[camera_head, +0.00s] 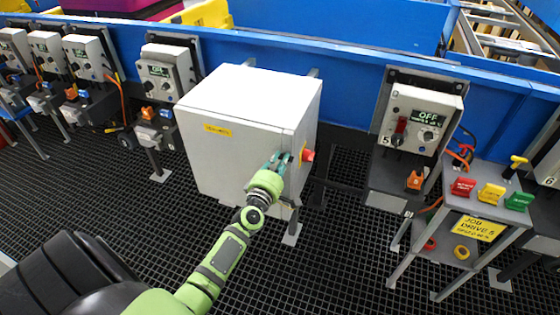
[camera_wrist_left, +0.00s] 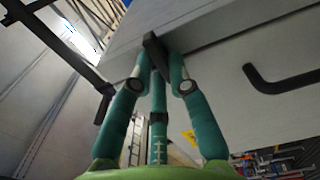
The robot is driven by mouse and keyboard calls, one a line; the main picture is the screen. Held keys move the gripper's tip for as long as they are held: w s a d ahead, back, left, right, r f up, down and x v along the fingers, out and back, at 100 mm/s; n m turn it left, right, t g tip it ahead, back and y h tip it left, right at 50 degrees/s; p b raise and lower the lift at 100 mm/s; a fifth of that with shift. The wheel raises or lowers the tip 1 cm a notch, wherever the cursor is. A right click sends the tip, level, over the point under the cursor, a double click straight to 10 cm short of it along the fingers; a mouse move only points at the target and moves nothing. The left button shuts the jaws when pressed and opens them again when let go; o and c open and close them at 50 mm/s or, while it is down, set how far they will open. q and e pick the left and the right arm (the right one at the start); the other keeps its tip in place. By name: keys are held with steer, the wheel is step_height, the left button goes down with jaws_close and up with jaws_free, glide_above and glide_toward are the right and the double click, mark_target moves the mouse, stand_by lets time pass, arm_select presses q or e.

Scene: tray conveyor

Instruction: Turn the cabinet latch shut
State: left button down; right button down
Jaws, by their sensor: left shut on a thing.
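My left gripper (camera_head: 282,160) reaches that face from the front. In the left wrist view the gripper's teal fingers (camera_wrist_left: 160,75) are closed around a small black latch (camera_wrist_left: 152,45) on the cabinet's pale face (camera_wrist_left: 215,60). The fingers cover part of the latch, and in the head view they hide it. My right gripper is in neither view.
A red knob (camera_head: 308,155) sits beside the fingers on the cabinet. A black L-shaped handle (camera_wrist_left: 282,80) is right of them in the wrist view. A drive box (camera_head: 420,120) and a stand with coloured blocks (camera_head: 478,218) are farther right. Dark grating covers the floor.

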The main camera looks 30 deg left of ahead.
arm_select(q)
steer(key=c, duration=1.2)
jaws_free()
steer(key=v, duration=1.2)
steer(key=shift+f, duration=0.1)
